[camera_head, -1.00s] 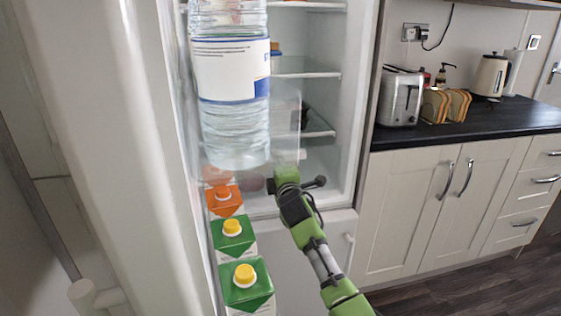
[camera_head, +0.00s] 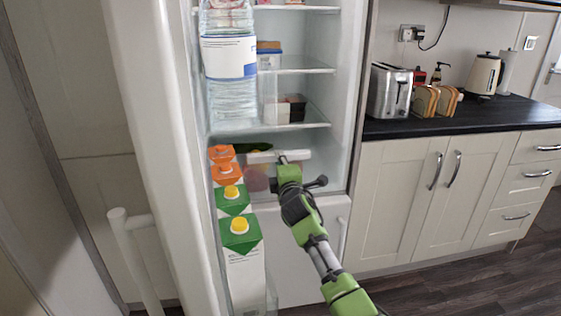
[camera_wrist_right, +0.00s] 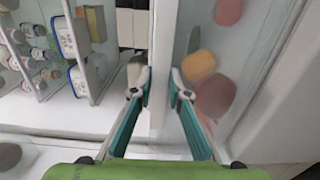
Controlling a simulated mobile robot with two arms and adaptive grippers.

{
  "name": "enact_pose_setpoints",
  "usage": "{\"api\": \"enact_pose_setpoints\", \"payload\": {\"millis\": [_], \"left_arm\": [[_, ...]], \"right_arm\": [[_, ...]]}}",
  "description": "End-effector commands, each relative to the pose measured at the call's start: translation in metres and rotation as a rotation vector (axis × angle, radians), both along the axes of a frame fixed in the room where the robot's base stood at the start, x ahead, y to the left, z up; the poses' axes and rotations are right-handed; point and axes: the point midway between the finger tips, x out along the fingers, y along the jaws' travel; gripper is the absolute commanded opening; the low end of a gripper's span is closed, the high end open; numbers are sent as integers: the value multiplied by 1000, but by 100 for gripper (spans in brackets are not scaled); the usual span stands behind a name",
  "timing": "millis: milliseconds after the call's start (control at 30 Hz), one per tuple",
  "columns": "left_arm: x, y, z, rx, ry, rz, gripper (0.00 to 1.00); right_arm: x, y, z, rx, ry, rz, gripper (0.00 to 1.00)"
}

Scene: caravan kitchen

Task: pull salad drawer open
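The salad drawer is low in the open fridge, below the lowest shelf. Its white front lip (camera_head: 266,157) shows left of my right gripper (camera_head: 284,162) in the head view. The wrist view shows this lip (camera_wrist_right: 164,60) between the fingertips of my right gripper (camera_wrist_right: 162,88). The fingers look closed on it, one on each side. Blurred red and orange produce (camera_wrist_right: 205,85) shows through the clear drawer front. A green item (camera_head: 252,147) shows behind the lip. I cannot tell how far out the drawer is. My left gripper is not in view.
The fridge door (camera_head: 165,130) stands open at the left. Its rack holds several cartons (camera_head: 240,235) close beside my right arm, and a large water bottle (camera_head: 229,65) is above them. Cabinets (camera_head: 400,210) stand right of the fridge, with dark floor (camera_head: 440,280) in front.

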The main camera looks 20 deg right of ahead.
Motion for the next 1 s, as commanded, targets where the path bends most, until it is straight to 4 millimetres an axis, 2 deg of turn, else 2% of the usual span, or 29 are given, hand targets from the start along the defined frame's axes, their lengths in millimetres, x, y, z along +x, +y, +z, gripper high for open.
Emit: {"api": "enact_pose_setpoints", "payload": {"millis": [33,67,100,400,567,767,1000], "left_arm": [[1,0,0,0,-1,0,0],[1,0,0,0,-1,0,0],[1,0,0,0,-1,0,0],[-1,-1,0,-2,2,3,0],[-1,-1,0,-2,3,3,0],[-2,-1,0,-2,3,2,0],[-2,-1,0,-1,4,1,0]], "right_arm": [[0,0,-6,3,11,-1,21],[0,0,-6,3,11,-1,29],[0,0,-6,3,11,-1,31],[0,0,-2,1,4,0,31],[-7,1,-2,0,3,-1,31],[-31,8,-2,0,3,1,31],[-69,19,-4,0,4,2,31]]}}
